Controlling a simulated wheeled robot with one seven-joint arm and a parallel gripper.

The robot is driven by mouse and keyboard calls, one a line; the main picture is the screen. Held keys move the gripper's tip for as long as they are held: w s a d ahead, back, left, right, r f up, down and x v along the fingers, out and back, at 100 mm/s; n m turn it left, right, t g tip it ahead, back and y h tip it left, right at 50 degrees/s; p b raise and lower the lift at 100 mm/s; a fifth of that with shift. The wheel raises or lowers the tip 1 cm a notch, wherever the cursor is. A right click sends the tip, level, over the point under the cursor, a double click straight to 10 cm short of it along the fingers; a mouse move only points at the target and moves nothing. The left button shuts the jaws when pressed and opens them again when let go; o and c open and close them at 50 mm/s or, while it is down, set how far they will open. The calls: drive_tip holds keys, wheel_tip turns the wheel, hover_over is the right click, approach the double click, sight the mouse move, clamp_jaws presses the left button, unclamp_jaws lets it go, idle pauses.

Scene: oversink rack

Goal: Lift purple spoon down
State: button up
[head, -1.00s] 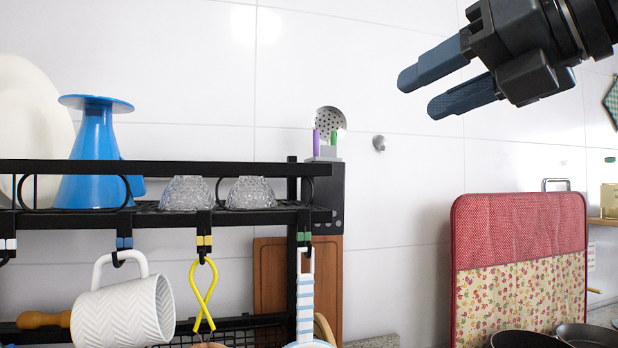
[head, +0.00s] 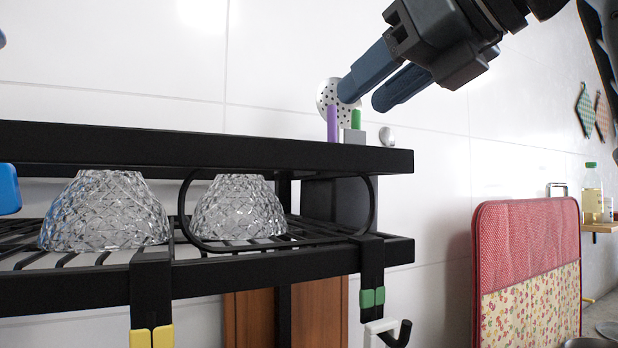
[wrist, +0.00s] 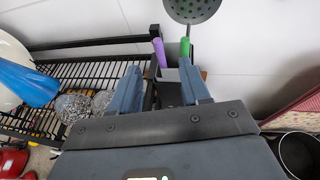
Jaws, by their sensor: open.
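The purple spoon shows as a short upright purple handle (head: 333,123) behind the rack's top rail; it also shows in the wrist view (wrist: 159,52), standing in a grey holder (wrist: 174,66). Its lower part is hidden. A green handle (head: 355,118) and a perforated metal skimmer (head: 331,94) stand close beside it. My gripper (head: 362,98) is open and empty, above and to the right of the purple handle in the head view. In the wrist view the holder lies ahead, between the finger directions.
The black rack (head: 200,150) carries two upturned glass bowls (head: 105,212) on its shelf. A blue pitcher (wrist: 30,82) and a white plate (wrist: 14,68) stand at the left. A red padded mat (head: 526,265) stands at the right. The wall is close behind.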

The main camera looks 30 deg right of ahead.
sight(336, 120)
drive_tip(key=shift+p+x, duration=0.65)
drive_tip(key=shift+x, duration=3.25)
drive_tip(key=shift+c, duration=0.4)
clamp_jaws()
